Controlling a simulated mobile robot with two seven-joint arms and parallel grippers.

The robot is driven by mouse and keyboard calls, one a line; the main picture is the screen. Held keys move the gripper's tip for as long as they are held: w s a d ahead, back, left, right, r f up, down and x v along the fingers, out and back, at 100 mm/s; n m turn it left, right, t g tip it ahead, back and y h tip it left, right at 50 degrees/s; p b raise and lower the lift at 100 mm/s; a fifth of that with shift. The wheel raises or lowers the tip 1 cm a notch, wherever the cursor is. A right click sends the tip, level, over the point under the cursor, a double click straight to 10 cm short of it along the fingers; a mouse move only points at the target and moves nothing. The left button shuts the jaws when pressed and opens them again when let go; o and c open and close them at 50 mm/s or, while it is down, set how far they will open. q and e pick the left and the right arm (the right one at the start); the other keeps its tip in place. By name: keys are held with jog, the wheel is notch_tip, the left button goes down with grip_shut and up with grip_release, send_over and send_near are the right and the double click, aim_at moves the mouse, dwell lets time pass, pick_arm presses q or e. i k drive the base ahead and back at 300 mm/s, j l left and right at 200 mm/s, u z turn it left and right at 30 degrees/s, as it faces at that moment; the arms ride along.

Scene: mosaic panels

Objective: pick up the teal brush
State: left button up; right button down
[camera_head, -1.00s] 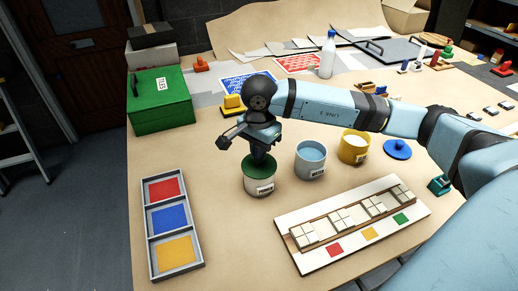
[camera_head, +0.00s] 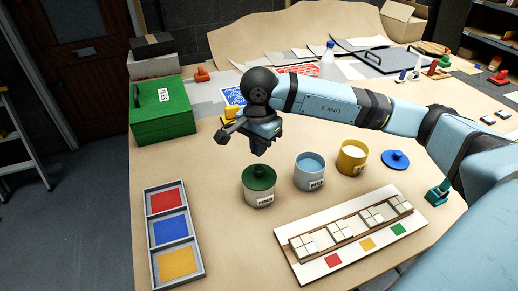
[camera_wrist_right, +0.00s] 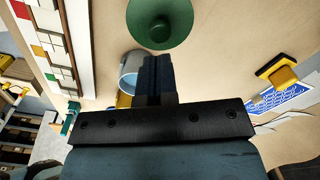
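The teal brush (camera_head: 438,193) is at the right edge of the table, beside my right arm, which passes close to it. A small teal shape that looks like it shows at the left of the wrist view (camera_wrist_right: 70,118). My right gripper (camera_head: 260,152) is above the pot with the green lid (camera_head: 259,178), well to the left of the brush. Its fingers (camera_wrist_right: 157,62) look shut together with nothing between them. My left gripper is not in view.
A blue pot (camera_head: 309,172) and yellow pot (camera_head: 352,158) stand right of the green-lidded one; a blue lid (camera_head: 395,160) lies beyond. The mosaic panel (camera_head: 305,278) lies in front, a three-colour tray (camera_head: 150,240) at left, a green box (camera_head: 163,125) behind.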

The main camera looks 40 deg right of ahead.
aim_at(442, 189)
jog(key=k, duration=1)
